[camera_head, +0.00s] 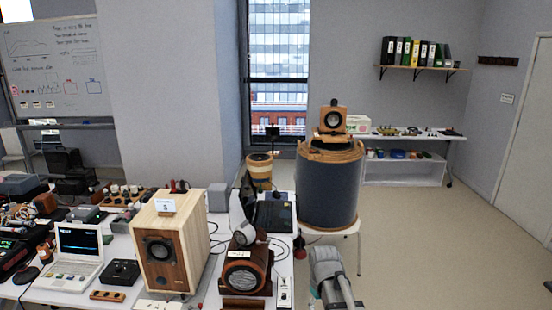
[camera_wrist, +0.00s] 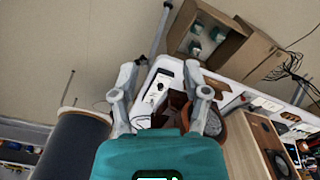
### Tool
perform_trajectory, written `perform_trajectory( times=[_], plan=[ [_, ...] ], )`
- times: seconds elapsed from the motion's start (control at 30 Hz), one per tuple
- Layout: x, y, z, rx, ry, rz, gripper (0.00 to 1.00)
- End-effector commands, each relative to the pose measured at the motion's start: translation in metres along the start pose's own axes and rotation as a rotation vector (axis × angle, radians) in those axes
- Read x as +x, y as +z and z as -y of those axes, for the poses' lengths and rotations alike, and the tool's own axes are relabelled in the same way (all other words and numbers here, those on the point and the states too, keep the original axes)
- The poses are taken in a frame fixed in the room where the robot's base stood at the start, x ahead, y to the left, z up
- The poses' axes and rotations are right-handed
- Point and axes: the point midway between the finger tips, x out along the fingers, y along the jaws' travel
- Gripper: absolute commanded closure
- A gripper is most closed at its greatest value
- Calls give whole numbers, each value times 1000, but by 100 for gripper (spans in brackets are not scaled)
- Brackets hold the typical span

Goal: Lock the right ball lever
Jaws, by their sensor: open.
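My gripper (camera_wrist: 160,72) is open in the wrist view, its two grey fingers apart and nothing held between them. A small white panel with dark fittings (camera_wrist: 158,89) shows between and beyond the fingers on the white table edge. I cannot make out a ball lever for certain. In the head view a small dark red ball (camera_head: 300,248) shows by the table's right edge, left of the blue drum. A narrow white switch panel (camera_head: 284,291) lies on the table's front right corner. My grey arm (camera_head: 331,274) is right of it, and its gripper end is unclear there.
The large blue drum (camera_head: 328,190) with a small speaker (camera_head: 333,121) on top stands behind. Open floor lies to the right.

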Motion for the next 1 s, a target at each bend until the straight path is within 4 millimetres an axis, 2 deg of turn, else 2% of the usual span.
perform_trajectory(
  times=[0.03,0.1,0.2,0.3,0.43,1.0],
  plan=[
    [11,28,1,80,0,0,40],
    [17,50,1,181,0,0,40],
    [23,74,0,301,0,0,40],
    [27,88,1,378,0,0,40],
    [28,95,0,424,0,0,40],
    [27,94,0,427,0,0,40]
  ],
)
